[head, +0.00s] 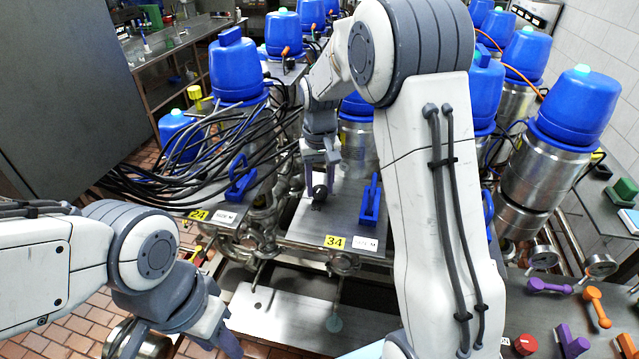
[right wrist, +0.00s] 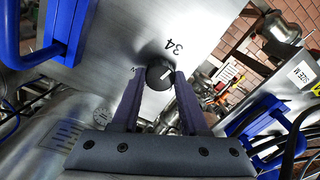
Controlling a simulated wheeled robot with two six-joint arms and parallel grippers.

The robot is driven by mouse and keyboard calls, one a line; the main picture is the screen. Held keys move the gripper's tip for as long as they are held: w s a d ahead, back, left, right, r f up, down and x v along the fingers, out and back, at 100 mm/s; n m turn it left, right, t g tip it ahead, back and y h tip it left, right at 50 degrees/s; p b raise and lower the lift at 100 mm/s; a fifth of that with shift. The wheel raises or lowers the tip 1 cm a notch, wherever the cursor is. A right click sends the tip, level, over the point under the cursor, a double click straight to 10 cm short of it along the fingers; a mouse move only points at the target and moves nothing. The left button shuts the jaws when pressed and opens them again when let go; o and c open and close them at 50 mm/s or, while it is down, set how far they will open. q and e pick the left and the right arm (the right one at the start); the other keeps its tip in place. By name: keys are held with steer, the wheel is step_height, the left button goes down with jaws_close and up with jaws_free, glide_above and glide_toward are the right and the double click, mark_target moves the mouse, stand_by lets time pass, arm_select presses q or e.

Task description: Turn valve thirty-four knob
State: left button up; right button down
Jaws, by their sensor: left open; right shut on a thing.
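The valve thirty-four knob (head: 319,192) is a small black round knob on a steel plate (head: 345,205) with a yellow "34" label (head: 335,242) on its front edge. In the right wrist view the knob (right wrist: 160,74) shows a white pointer line, with "34" printed beside it. My right gripper (head: 320,183) reaches down from above, its two fingers (right wrist: 160,88) shut on the knob from both sides. My left gripper (head: 222,338) is open and empty at the lower left, low in front of the valve rows and away from the knob.
A blue handle (head: 370,200) stands on the plate right of the knob. Black cables (head: 225,135) and the valve 24 plate, labelled "24" (head: 199,215), are to the left. Blue-capped steel cylinders (head: 570,110) stand behind and right. Coloured tools (head: 597,307) lie at the lower right.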

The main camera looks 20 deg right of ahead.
mark_target(319, 188)
steer(key=shift+w+r+n, duration=0.1)
steer(key=shift+n, duration=1)
steer(key=shift+c, duration=2.1)
jaws_free()
steer(key=shift+r, duration=0.4)
step_height(319, 188, up, 10)
steer(key=b, duration=0.2)
steer(key=shift+f, duration=0.2)
